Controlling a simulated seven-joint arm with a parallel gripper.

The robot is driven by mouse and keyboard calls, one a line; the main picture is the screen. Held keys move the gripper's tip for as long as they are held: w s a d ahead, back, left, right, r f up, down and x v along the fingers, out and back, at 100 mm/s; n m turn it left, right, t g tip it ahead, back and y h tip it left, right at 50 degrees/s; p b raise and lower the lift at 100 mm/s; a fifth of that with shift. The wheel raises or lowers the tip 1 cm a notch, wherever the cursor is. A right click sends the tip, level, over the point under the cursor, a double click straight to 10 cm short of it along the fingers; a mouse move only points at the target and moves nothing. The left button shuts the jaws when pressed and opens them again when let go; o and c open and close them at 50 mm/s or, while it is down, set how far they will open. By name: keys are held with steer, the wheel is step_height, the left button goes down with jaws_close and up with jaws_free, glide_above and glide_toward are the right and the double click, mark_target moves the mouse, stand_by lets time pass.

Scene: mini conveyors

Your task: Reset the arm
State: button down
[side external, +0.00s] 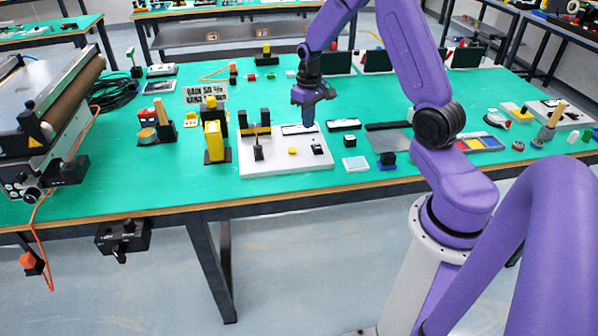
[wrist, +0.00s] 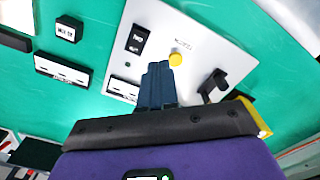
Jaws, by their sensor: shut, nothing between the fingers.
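My gripper (side external: 308,117) is shut and empty. It points down just above the back right part of a white panel (side external: 262,165) on the green table. In the wrist view the shut fingers (wrist: 158,72) reach over the panel's white face (wrist: 190,20). A yellow button (wrist: 176,59) shows just past the fingertips, and it also shows in the side view (side external: 292,151). A black rocker switch (wrist: 138,40) and a black lever (wrist: 213,85) sit on the same panel. I cannot tell whether the fingertips touch the panel.
A yellow block in a black stand (side external: 214,142) is left of the panel. A small black cube (side external: 349,140) and a pale square (side external: 355,164) are to its right. A roller conveyor (side external: 45,100) stands at the far left. Bare green table lies at the front left.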

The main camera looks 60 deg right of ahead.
steer(key=s+a+r+n, duration=0.3)
steer(key=s+a+r, duration=0.15)
steer(key=a, duration=0.55)
steer(key=s+a+r+n, duration=0.3)
steer(key=s+a+r, duration=0.15)
steer(key=a, duration=0.45)
steer(key=s+a+r+n, duration=0.1)
steer(key=s+n, duration=0.3)
steer(key=s, duration=0.5)
steer(key=s+a+r+n, duration=0.1)
steer(key=s+a+n, duration=0.3)
steer(key=s, duration=0.6)
steer(key=shift+s+r, duration=0.25)
steer(key=shift+r, duration=0.15)
